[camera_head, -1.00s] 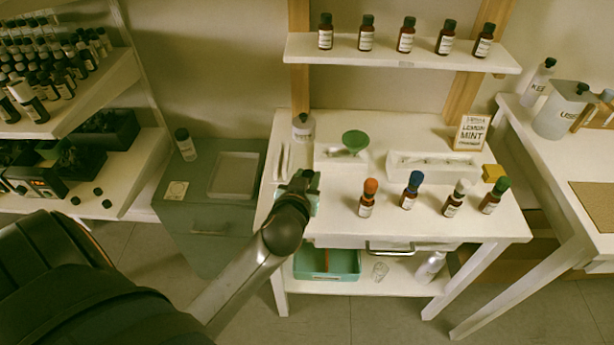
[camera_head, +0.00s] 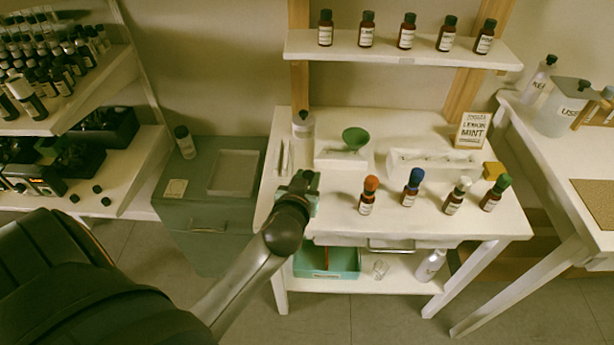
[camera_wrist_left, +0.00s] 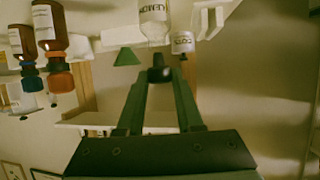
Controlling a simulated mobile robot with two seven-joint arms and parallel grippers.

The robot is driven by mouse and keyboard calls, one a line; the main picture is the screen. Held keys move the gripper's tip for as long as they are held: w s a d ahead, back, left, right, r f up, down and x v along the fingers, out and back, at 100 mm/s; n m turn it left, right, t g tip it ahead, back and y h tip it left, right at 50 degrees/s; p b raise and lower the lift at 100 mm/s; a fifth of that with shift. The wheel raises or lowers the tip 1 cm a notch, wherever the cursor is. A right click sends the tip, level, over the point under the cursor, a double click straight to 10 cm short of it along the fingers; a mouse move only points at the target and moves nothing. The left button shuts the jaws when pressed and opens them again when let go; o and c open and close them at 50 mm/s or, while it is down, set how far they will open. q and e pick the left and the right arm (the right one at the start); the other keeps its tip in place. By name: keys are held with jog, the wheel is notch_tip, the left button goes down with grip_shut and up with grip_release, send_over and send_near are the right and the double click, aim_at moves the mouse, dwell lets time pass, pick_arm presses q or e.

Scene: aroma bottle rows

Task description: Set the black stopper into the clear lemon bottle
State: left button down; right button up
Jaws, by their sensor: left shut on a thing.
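My left gripper (camera_head: 308,184) is over the front left of the white worktable (camera_head: 340,232). In the left wrist view, which looks upside down, the gripper (camera_wrist_left: 160,82) is shut on the black stopper (camera_wrist_left: 160,74). The clear lemon bottle (camera_wrist_left: 153,14), with a white label, is right by the stopper, its mouth facing it. The stopper lines up closely with the mouth; I cannot tell whether they touch or whether it is seated. In the head view my gripper and wrist hide the stopper and most or all of the bottle. My right gripper is not in view.
Another bottle with a dark cap (camera_head: 303,125) stands behind the gripper. Brown bottles with orange (camera_head: 367,196), blue (camera_head: 411,188), white (camera_head: 457,197) and green (camera_head: 495,194) tops stand to the right. A green funnel-like dish (camera_head: 355,138) is behind. A shelf (camera_head: 400,50) of bottles hangs above.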

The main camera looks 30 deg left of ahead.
pick_arm(q)
jog(key=shift+f+b, duration=0.55)
jog(key=shift+f, duration=0.35)
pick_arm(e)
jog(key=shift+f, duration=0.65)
pick_arm(q)
jog(key=shift+c, duration=2.4)
grip_release()
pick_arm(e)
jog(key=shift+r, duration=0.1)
